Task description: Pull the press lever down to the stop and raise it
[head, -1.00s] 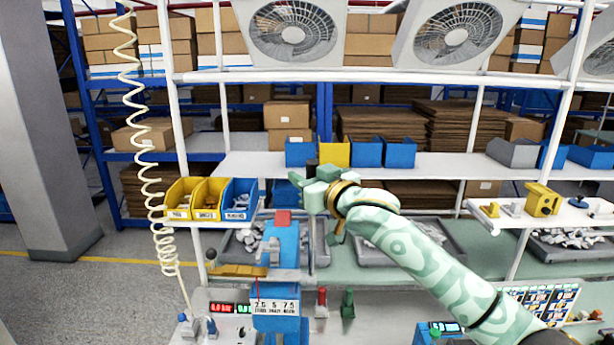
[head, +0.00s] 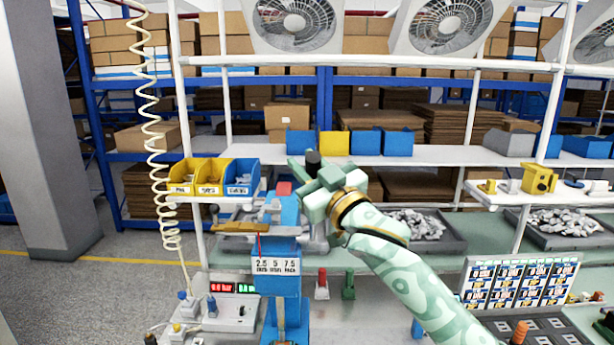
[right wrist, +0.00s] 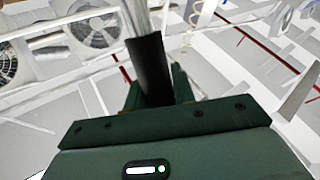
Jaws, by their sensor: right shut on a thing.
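The blue bench press (head: 283,262) stands upright at the lower middle of the head view, with a red cap on top and a label plate on its front. The black grip of its lever (head: 313,160) sticks up from my right gripper (head: 318,182), up and right of the press head. In the right wrist view, the black grip (right wrist: 150,68) lies between the dark green fingers, with a pale rod running on from it. My right gripper is shut on this grip. The rest of the lever is mostly hidden behind the hand. My left gripper is not in view.
Yellow and blue bins (head: 212,178) sit left of the press. A control box with red and green displays (head: 222,308) stands at its lower left. A red plug (head: 321,285) and a green plug (head: 348,287) stand close on the right. A card board (head: 520,282) is at right.

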